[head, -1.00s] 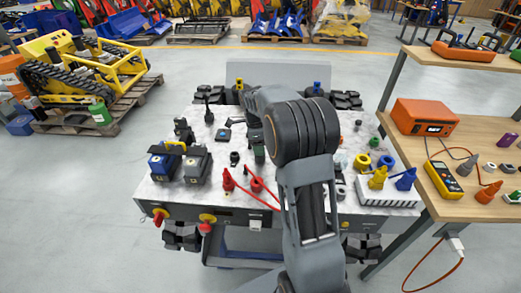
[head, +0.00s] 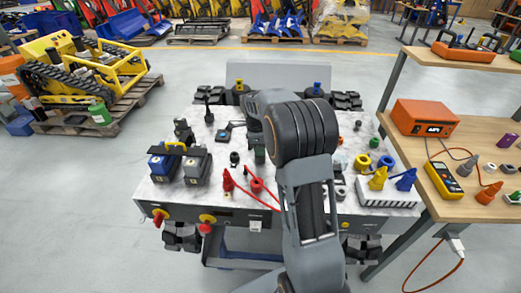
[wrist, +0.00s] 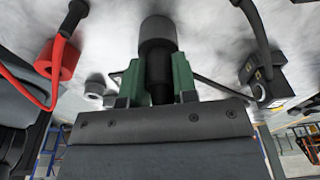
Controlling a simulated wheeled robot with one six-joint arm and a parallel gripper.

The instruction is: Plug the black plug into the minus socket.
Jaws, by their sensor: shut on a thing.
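My gripper (wrist: 158,88) has green fingers, shut on the narrow black part of the black plug (wrist: 160,72). A wider dark grey cylinder (wrist: 158,35) sits at its far end against the pale tabletop; I cannot tell whether it is the plug's body or a socket. In the head view my gripper (head: 260,155) is low over the middle of the table, and my arm hides most of the plug. A small black fitting (head: 234,158) stands just left of it. I can make out no minus mark, so I cannot tell which piece is the minus socket.
A red ring-shaped piece (wrist: 60,60) with a red cable stands near my gripper. A black block (wrist: 265,80) is on the other side. The carrier's marble-like top (head: 205,200) also bears a blue-and-grey battery pair (head: 180,165) and a white strip (head: 388,192) with yellow and blue plugs.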

